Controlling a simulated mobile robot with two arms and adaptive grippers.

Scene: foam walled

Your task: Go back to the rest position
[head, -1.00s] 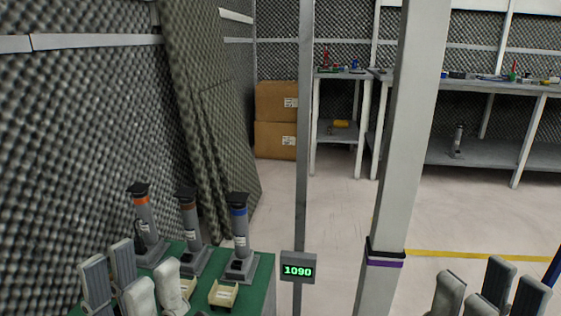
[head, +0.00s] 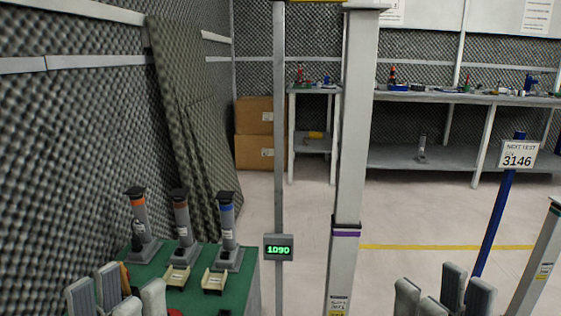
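My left gripper (head: 116,292) is low at the left, its grey fingers spread over the near part of the green bench top (head: 237,280). It looks open, and I see nothing held between the fingers. My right gripper (head: 443,295) is at the bottom edge, right of centre, over the pale floor. Its fingers are also apart and look empty. Both wrists are cut off by the bottom of the view.
Three grey posts with orange (head: 140,220), brown (head: 182,220) and blue (head: 226,222) bands stand on the bench behind two small trays (head: 177,277) (head: 214,281). A counter reading 1090 (head: 278,247) and a pillar (head: 345,275) stand mid-view. A blue signpost (head: 491,222) is at right.

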